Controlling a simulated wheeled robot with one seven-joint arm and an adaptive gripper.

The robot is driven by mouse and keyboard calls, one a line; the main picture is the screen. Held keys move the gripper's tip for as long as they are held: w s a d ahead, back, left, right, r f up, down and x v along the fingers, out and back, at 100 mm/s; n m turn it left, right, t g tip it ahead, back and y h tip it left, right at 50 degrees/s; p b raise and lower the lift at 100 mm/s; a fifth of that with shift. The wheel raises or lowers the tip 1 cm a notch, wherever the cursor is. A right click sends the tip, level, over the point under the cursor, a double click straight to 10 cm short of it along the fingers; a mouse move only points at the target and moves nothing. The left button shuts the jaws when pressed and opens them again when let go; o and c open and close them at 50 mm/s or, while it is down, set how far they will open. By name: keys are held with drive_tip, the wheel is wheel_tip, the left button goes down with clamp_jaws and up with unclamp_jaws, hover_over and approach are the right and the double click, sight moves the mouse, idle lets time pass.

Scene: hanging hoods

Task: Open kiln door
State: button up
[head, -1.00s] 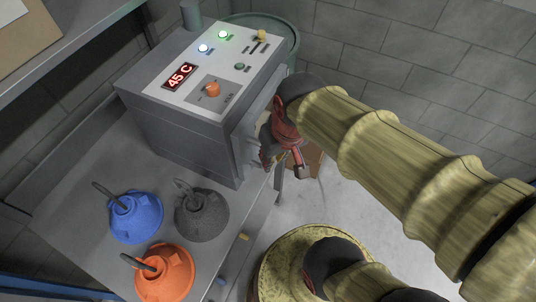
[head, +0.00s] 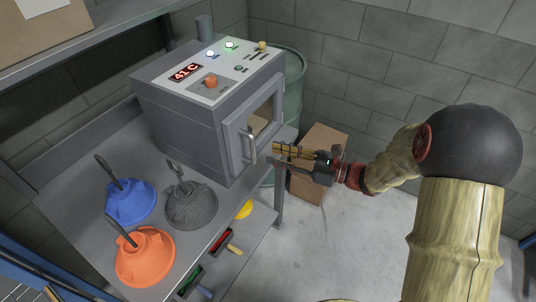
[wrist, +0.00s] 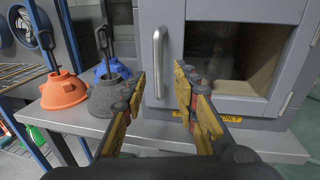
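The kiln (head: 180,120) is a grey box on the bench, with a red display reading 41 C on its sloped top. Its door (head: 235,150) has a window and looks shut. The upright silver door handle (head: 249,146) is near the door's left edge; it also shows in the wrist view (wrist: 158,62). My gripper (head: 280,151) is in front of the door, to the right of the handle in the head view. In the wrist view its fingers (wrist: 160,82) are apart and empty, with the handle beyond the gap. They do not appear to touch it.
Blue (head: 130,203), dark grey (head: 192,208) and orange (head: 146,257) hoods with upright handles stand on the bench (head: 80,180) left of the door. A cardboard box (head: 318,140) and green drum (head: 293,85) stand behind my gripper. The floor at right is clear.

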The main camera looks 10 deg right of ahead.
sight(254, 160)
drive_tip(key=b+x, duration=0.2)
drive_tip(key=x, duration=0.6)
drive_tip(key=shift+a+r, duration=0.15)
drive_tip(key=shift+c, duration=1.2)
clamp_jaws()
